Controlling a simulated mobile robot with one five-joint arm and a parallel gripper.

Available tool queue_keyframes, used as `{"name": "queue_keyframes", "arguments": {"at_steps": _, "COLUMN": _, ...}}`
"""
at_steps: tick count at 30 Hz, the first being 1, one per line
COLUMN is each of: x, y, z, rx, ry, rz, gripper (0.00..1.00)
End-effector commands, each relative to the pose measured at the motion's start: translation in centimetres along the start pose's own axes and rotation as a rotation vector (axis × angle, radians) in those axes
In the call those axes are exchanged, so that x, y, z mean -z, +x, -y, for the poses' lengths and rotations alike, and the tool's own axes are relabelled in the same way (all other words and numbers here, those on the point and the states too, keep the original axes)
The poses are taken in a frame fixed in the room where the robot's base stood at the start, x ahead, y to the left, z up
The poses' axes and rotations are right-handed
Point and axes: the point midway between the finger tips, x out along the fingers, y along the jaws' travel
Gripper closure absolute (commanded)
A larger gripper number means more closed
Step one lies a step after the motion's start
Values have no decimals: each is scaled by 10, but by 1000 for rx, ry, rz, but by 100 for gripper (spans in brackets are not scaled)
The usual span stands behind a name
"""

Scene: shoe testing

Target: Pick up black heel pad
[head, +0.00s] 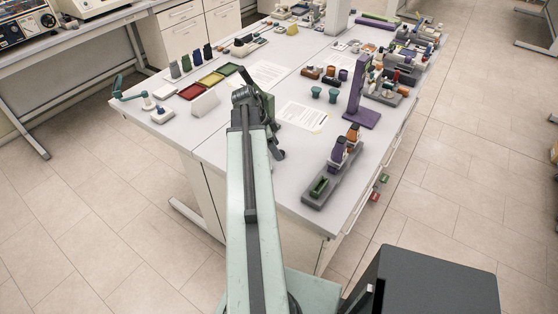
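My green arm reaches up the middle of the head view over the near end of a white table (220,125). My gripper (276,153) is at the arm's far end, partly hidden by the arm, and its jaws are too small to read. I cannot pick out the black heel pad for sure. Several small dark upright pieces (186,63) stand in a row at the table's left side, apart from my gripper. I cannot tell whether one of them is the pad.
Red, yellow and green trays (211,79) lie left of my arm. A paper sheet (302,116) lies flat.

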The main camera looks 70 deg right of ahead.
Motion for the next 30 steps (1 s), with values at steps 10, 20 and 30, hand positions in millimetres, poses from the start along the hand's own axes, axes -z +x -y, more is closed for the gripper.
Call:
{"name": "queue_keyframes", "arguments": {"at_steps": 10, "x": -2, "y": 18, "z": 0, "rx": 1, "ry": -3, "rz": 0, "gripper": 45}}
{"name": "queue_keyframes", "arguments": {"at_steps": 20, "x": -2, "y": 17, "z": 0, "rx": 1, "ry": -3, "rz": 0, "gripper": 100}}
{"name": "queue_keyframes", "arguments": {"at_steps": 30, "x": 2, "y": 6, "z": 0, "rx": 2, "ry": -4, "rz": 0, "gripper": 100}}
